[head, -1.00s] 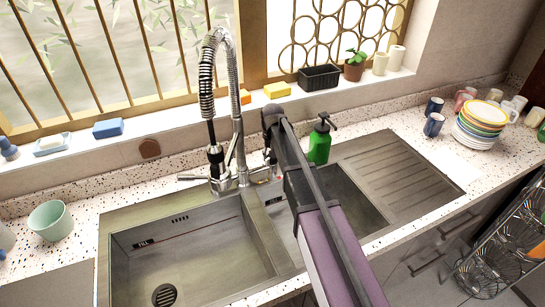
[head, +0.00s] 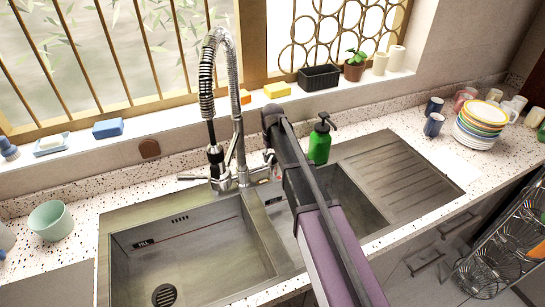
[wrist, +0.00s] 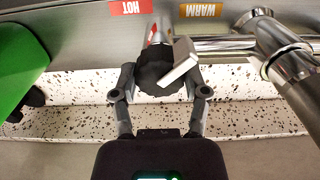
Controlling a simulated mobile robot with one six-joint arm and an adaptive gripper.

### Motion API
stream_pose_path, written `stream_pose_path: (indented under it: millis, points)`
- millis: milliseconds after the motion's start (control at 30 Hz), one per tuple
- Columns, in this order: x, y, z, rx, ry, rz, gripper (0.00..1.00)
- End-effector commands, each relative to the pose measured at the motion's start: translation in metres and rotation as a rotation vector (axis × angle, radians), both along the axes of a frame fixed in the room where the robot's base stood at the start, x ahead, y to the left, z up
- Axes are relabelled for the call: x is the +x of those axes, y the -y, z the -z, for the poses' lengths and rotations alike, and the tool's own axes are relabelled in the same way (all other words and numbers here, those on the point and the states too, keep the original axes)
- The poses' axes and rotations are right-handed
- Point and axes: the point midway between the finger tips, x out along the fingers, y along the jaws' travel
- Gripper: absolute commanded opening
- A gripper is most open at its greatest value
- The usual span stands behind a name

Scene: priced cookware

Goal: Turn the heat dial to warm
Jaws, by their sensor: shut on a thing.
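The heat dial (wrist: 158,72) shows in the wrist view as a dark round knob with a pale flat bar across it. The bar is slanted, its upper end leaning right, to the side of the orange WARM label (wrist: 200,11). The red HOT label (wrist: 131,7) is left of WARM, and both read upside down here. My gripper (wrist: 160,88) has its fingers on the left and right sides of the dial, shut on it. In the head view my gripper (head: 270,158) is at the back of the sink, right of the tap; my arm hides the dial there.
The chrome tap (head: 237,120) stands just left of my gripper, and its pipe (wrist: 225,45) runs close in the wrist view. A green soap bottle (head: 319,146) stands close on the right. The sink basin (head: 190,245) lies below left.

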Motion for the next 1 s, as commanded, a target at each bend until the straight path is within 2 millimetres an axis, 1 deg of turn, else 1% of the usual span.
stream_pose_path:
  millis: [33,67,100,133,167,667,867,1000]
  points:
    - [-0.0011,0.0005,0.0004,-0.001,-0.002,0.000,0.62]
    - [-0.0011,0.0004,0.0004,-0.001,-0.002,0.000,0.71]
    - [-0.0011,0.0003,0.0004,-0.001,-0.002,0.001,0.82]
    - [-0.0011,0.0003,0.0004,-0.001,-0.002,0.001,0.91]
    - [-0.0010,0.0003,0.0004,-0.001,-0.002,0.001,0.93]
    - [-0.0003,-0.0003,0.0001,0.000,-0.001,0.007,0.93]
    - [-0.0003,-0.0004,0.0001,0.000,0.000,0.051,0.93]
    - [-0.0003,-0.0005,0.0001,0.000,0.000,0.114,0.93]
